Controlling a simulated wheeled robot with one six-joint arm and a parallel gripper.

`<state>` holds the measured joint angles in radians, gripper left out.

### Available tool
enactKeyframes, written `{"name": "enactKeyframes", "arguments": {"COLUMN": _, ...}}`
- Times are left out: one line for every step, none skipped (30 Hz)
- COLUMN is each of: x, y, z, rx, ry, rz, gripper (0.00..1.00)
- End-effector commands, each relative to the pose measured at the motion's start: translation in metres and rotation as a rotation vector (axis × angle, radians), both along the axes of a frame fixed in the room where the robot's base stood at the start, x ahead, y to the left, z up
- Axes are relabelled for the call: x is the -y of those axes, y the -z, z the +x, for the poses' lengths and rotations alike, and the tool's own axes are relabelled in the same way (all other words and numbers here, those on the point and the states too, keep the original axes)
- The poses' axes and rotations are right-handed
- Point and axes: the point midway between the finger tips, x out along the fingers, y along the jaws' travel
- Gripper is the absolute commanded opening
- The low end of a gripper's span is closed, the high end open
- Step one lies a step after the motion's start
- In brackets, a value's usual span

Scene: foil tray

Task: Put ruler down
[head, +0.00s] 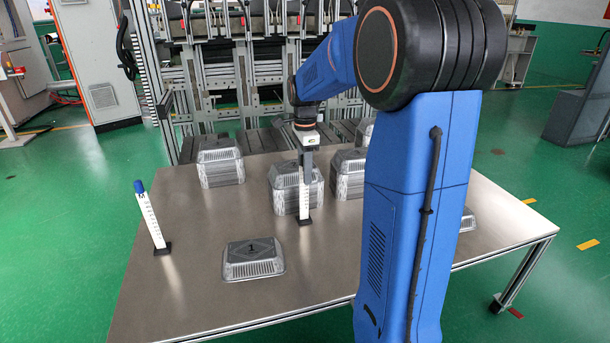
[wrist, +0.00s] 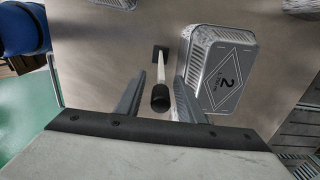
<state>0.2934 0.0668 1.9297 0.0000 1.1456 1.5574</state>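A white ruler (head: 305,207) with markings stands upright on a small black base on the metal table (head: 190,290), in front of the middle tray stack. My gripper (head: 308,148) is above it, pointing down. In the wrist view the ruler's dark top (wrist: 160,98) lies between the two fingers (wrist: 160,80), with gaps on both sides, so the gripper looks open and around it. A second white ruler (head: 149,217) with a blue top stands slightly tilted on its own black base at the table's left side.
The middle foil tray stack (head: 283,186) is close behind the ruler; its top tray, marked 2 (wrist: 218,75), is right of the fingers. Other stacks stand left (head: 220,165) and right (head: 346,183). A low tray marked 1 (head: 253,260) lies at the front. Front-left table is clear.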

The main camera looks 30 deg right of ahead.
Motion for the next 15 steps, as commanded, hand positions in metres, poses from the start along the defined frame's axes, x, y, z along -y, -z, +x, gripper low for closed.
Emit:
{"name": "enactKeyframes", "arguments": {"x": 0.000, "y": -0.009, "z": 0.001, "rx": 0.005, "ry": 0.000, "rz": -0.001, "gripper": 0.35}}
{"name": "enactKeyframes", "arguments": {"x": 0.000, "y": -0.015, "z": 0.001, "rx": 0.005, "ry": 0.000, "rz": -0.001, "gripper": 0.35}}
{"name": "enactKeyframes", "arguments": {"x": 0.000, "y": -0.022, "z": 0.001, "rx": 0.004, "ry": 0.000, "rz": -0.001, "gripper": 0.35}}
{"name": "enactKeyframes", "arguments": {"x": 0.000, "y": -0.028, "z": 0.001, "rx": 0.006, "ry": 0.000, "rz": -0.002, "gripper": 0.35}}
{"name": "enactKeyframes", "arguments": {"x": 0.000, "y": -0.035, "z": 0.001, "rx": 0.005, "ry": 0.000, "rz": -0.001, "gripper": 0.35}}
{"name": "enactKeyframes", "arguments": {"x": 0.000, "y": -0.043, "z": 0.001, "rx": 0.006, "ry": 0.000, "rz": -0.002, "gripper": 0.35}}
{"name": "enactKeyframes", "arguments": {"x": 0.000, "y": -0.049, "z": 0.001, "rx": 0.005, "ry": 0.000, "rz": -0.001, "gripper": 0.35}}
{"name": "enactKeyframes", "arguments": {"x": 0.000, "y": -0.055, "z": 0.001, "rx": 0.005, "ry": 0.000, "rz": -0.001, "gripper": 0.35}}
{"name": "enactKeyframes", "arguments": {"x": 0.000, "y": -0.062, "z": 0.001, "rx": 0.004, "ry": 0.000, "rz": -0.001, "gripper": 0.35}}
{"name": "enactKeyframes", "arguments": {"x": 0.000, "y": -0.067, "z": 0.001, "rx": 0.004, "ry": 0.000, "rz": -0.001, "gripper": 0.35}}
{"name": "enactKeyframes", "arguments": {"x": 0.000, "y": -0.072, "z": 0.001, "rx": 0.005, "ry": 0.000, "rz": -0.001, "gripper": 0.35}}
{"name": "enactKeyframes", "arguments": {"x": 0.000, "y": -0.079, "z": 0.001, "rx": 0.003, "ry": 0.000, "rz": -0.001, "gripper": 0.35}}
{"name": "enactKeyframes", "arguments": {"x": 0.000, "y": -0.083, "z": 0.001, "rx": 0.004, "ry": 0.000, "rz": -0.001, "gripper": 0.35}}
{"name": "enactKeyframes", "arguments": {"x": 0.000, "y": -0.087, "z": 0.001, "rx": 0.004, "ry": 0.000, "rz": -0.001, "gripper": 0.35}}
{"name": "enactKeyframes", "arguments": {"x": 0.000, "y": -0.092, "z": 0.000, "rx": 0.003, "ry": 0.000, "rz": -0.001, "gripper": 0.35}}
